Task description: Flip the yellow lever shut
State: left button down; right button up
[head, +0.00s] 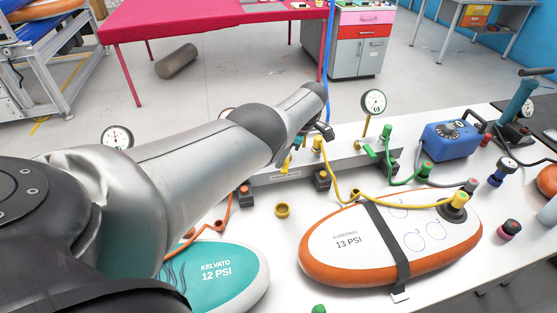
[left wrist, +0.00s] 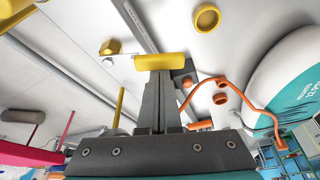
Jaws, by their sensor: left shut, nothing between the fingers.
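The yellow lever (left wrist: 160,62) shows as a short, rounded yellow bar across the tips of my left gripper (left wrist: 158,80) in the left wrist view. The fingers are together with nothing between them. The tips are at or very close to the lever; I cannot tell if they touch. In the head view a bit of yellow (head: 286,164) shows beside the grey manifold (head: 268,179), partly hidden by my left arm. The left gripper (head: 318,133) is mostly hidden there by its own arm. My right gripper is not in view.
A yellow hose runs from a yellow fitting (head: 317,144) to the orange-rimmed white board (head: 340,250). A teal board (head: 235,268) lies at front left. A gauge (head: 374,102), green levers and a blue box (head: 451,141) stand to the right. A loose yellow ring (head: 282,211) lies on the table.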

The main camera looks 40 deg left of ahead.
pick_arm(q)
jog(key=shift+d, duration=0.2)
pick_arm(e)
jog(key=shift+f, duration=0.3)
pick_arm(q)
jog(key=shift+w+d+b, duration=0.25)
jog(key=shift+d+b, duration=0.15)
jog(key=shift+b, duration=0.2)
jog(key=shift+w+d, duration=0.2)
jog(key=shift+d, duration=0.1)
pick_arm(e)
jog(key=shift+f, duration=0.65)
pick_arm(q)
jog(key=shift+w+d+b, duration=0.1)
jog(key=shift+b, duration=0.25)
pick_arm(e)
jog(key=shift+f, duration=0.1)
